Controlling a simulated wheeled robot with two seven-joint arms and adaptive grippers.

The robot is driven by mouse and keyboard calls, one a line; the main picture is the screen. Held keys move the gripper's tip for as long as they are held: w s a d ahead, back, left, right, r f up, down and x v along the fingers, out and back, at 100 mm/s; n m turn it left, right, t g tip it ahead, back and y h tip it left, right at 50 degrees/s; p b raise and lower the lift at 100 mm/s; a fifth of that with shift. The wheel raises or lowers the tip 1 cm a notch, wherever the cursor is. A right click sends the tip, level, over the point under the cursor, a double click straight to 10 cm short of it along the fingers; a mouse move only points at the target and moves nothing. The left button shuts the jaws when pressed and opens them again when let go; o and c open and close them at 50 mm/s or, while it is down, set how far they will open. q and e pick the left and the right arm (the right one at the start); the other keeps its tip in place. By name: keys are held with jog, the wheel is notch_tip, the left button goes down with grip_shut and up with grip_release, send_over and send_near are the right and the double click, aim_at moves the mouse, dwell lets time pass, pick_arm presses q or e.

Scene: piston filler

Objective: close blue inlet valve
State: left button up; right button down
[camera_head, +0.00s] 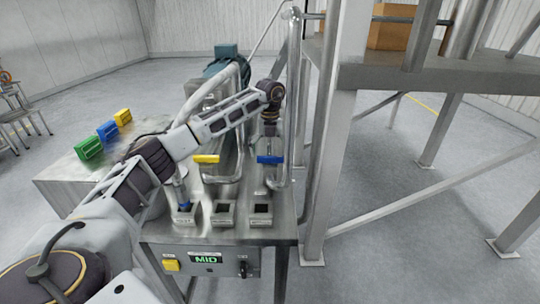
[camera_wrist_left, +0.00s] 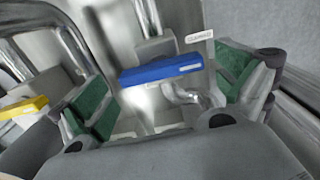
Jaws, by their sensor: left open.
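A blue valve handle (camera_head: 270,160) lies crosswise on the right-hand pipe of the steel machine. In the left wrist view the blue handle (camera_wrist_left: 160,70) lies between the green finger pads, with a gap on each side. My left gripper (camera_head: 270,140) points down just above this handle and is open and empty. Its fingers also frame the left wrist view (camera_wrist_left: 162,92). I cannot tell from the labels which valve is the inlet. My right gripper is not in view.
A yellow handle (camera_head: 206,159) sits on the middle pipe, left of the gripper. A control panel (camera_head: 207,261) reading MID is on the front. Green, blue and yellow blocks (camera_head: 107,131) stand at left. A steel frame post (camera_head: 328,150) rises close on the right.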

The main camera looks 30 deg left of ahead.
pick_arm(q)
notch_tip(320, 180, up, 10)
jog(key=shift+r, duration=0.25)
dwell(0.3)
dwell(0.6)
